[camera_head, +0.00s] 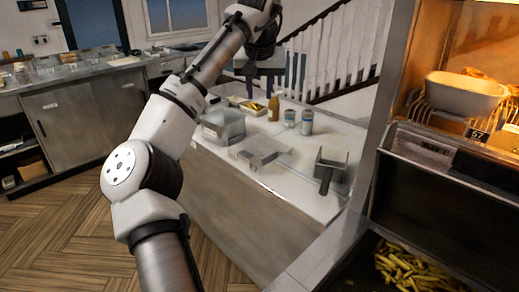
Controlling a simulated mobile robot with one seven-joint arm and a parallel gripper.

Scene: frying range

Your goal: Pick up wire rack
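A rack of thin curved wires (421,110) shows at the right, in the lit upper bay of the range. A white tray (462,93) sits over it and hides much of it. My arm rises through the left middle of the view and bends at the top. My gripper (262,52) is at the dark end of the arm, at the top centre, far to the left of the rack.
A white-topped counter (285,190) holds a clear bin (223,125), a metal box (259,150), a dark-handled scoop (329,168), two cans and a sauce bottle (273,107). Chips (408,268) lie in the range's lower bay. Wooden floor at left is clear.

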